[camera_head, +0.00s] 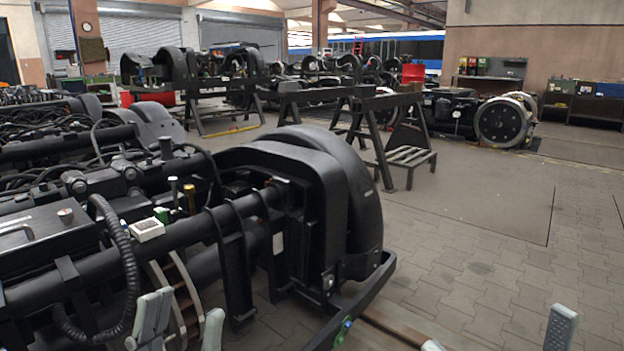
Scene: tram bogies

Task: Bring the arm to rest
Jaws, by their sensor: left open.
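My left gripper (182,325) shows at the bottom left, its grey fingers apart and nothing between them. It is in front of a black tram bogie (240,225) with a large wheel cover, and the bogie's dark tubes show behind the fingers. I cannot tell whether the fingers touch the bogie. At the bottom right edge, a grey padded piece (560,328) and a small grey tip (432,345) look like parts of my right gripper. Most of that gripper is cut off by the frame, so its jaw state is unclear.
A white-topped block (148,229) sits on the near bogie. Dark metal trestles (385,130) and a low slatted stand (408,156) are beyond it. Another bogie (500,122) stands at the back right. The paved floor (470,240) at the right is clear.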

